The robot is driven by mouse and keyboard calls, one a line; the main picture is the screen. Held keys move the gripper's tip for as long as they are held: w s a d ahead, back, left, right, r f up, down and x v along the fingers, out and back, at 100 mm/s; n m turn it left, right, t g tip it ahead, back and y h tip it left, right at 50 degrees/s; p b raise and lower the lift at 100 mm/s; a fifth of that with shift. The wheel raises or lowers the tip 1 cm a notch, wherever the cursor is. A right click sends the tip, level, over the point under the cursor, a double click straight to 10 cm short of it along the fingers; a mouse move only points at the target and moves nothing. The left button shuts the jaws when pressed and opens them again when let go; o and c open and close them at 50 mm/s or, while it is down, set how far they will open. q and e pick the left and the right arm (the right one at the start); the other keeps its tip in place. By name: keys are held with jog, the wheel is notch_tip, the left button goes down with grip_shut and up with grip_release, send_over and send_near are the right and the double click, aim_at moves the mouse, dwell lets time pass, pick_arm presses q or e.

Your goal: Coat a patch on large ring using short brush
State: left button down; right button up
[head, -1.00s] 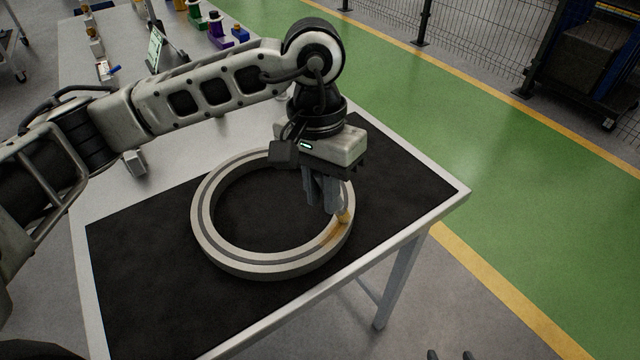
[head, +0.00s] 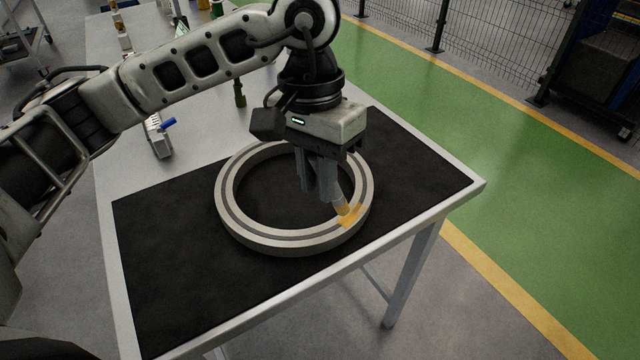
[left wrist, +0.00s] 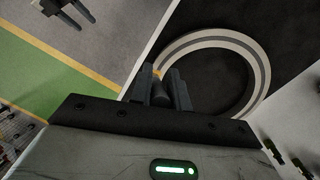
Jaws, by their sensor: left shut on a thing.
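The large ring (head: 270,236), pale grey with a darker groove, lies flat on the black mat. It also shows in the left wrist view (left wrist: 262,70). My left gripper (head: 322,192) is above the ring's right side, shut on the short brush (head: 342,206). The brush is tilted, and its tip appears to meet the ring's top face at the front right. A yellow-orange coated patch (head: 353,217) lies there. In the left wrist view the dark brush handle (left wrist: 160,92) sits between the fingers. My right gripper (left wrist: 65,10) shows at that view's top left, fingers apart and empty.
The black mat (head: 160,260) covers the near end of the grey table (head: 478,188). A grey object with a blue part (head: 160,135) and a dark bottle (head: 240,95) stand farther back. The mat is clear around the ring.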

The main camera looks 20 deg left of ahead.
pick_arm(q)
notch_tip(320, 180, up, 3)
jog(key=shift+f+p, duration=0.1)
jog(key=shift+p, duration=0.35)
jog(key=shift+r+p, duration=0.3)
jog(key=shift+r, duration=0.6)
pick_arm(e)
jog(key=shift+w+d+r, duration=0.1)
jog(key=shift+d+r, duration=0.2)
jog(key=shift+r, duration=0.1)
jog(key=shift+s+d+f, duration=0.1)
jog(key=shift+s+f, duration=0.05)
jog(key=shift+s, duration=0.05)
